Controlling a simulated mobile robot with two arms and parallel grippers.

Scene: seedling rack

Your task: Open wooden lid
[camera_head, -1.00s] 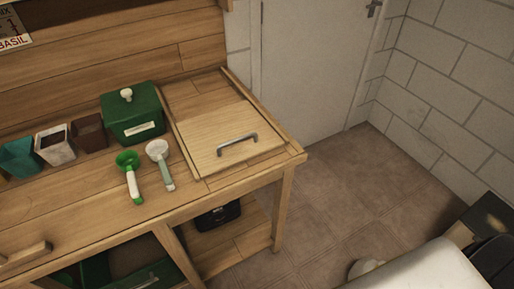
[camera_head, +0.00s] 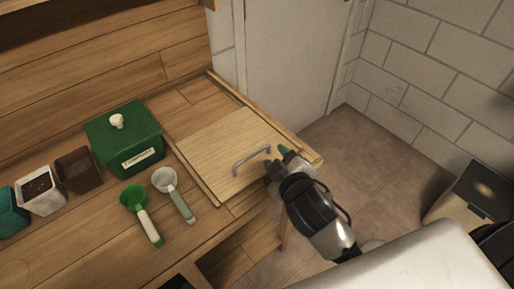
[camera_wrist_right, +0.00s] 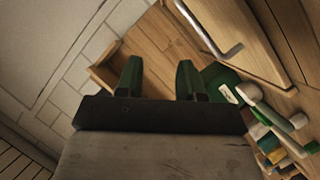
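The wooden lid (camera_head: 222,136) lies flat and closed on the right part of the bench. Its grey metal handle (camera_head: 251,158) is on the lid's near right side. My right gripper (camera_head: 275,157) is just right of the handle and looks apart from it. In the right wrist view my right gripper (camera_wrist_right: 158,80) shows two green fingertips spread apart with nothing between them. There the lid (camera_wrist_right: 255,40) and its handle (camera_wrist_right: 212,38) are at the upper right, outside the fingers. My left gripper is not in view.
A green box with a white knob (camera_head: 125,140) stands left of the lid. A green scoop (camera_head: 140,210) and a white scoop (camera_head: 172,193) lie in front of it. Several small pots (camera_head: 78,170) stand further left. Open floor (camera_head: 355,150) lies right of the bench.

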